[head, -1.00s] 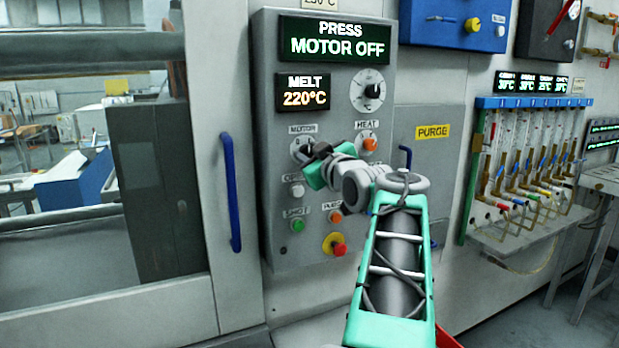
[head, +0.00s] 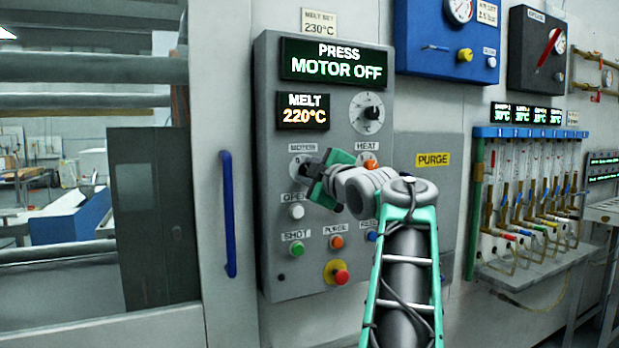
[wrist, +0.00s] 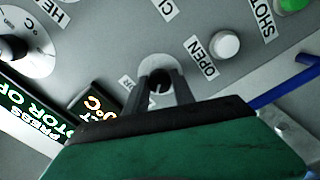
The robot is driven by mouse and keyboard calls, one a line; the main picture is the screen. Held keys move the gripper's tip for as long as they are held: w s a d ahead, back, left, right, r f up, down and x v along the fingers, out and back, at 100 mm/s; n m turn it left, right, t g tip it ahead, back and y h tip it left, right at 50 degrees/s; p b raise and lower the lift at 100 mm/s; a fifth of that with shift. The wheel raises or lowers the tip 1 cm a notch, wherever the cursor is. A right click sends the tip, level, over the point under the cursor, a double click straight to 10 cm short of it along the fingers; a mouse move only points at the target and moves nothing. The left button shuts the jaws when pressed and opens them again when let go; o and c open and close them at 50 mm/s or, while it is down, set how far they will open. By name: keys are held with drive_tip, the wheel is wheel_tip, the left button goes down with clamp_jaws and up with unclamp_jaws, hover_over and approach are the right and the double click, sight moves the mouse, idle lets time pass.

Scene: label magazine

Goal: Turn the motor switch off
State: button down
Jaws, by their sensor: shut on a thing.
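The motor switch (head: 297,164) is a dark knob on a pale round plate under the MOTOR label on the grey control panel (head: 277,252). In the wrist view the motor switch (wrist: 159,84) sits between my fingertips. My gripper (head: 309,165) reaches it from the right in the head view and covers part of it. In the wrist view my gripper (wrist: 160,90) is shut on the knob. How far the knob is turned cannot be made out. The panel's display (head: 336,63) reads PRESS MOTOR OFF.
The white OPEN button (head: 296,211) is close below. A blue door handle (head: 228,213) stands left of the panel.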

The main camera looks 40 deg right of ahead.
idle(0.4)
drive_tip(key=c, duration=1.1)
unclamp_jaws()
drive_tip(key=shift+o, duration=0.2)
drive_tip(key=v, duration=0.7)
drive_tip(key=shift+s+b, duration=0.35)
drive_tip(key=shift+b, duration=0.05)
drive_tip(key=shift+a, duration=0.1)
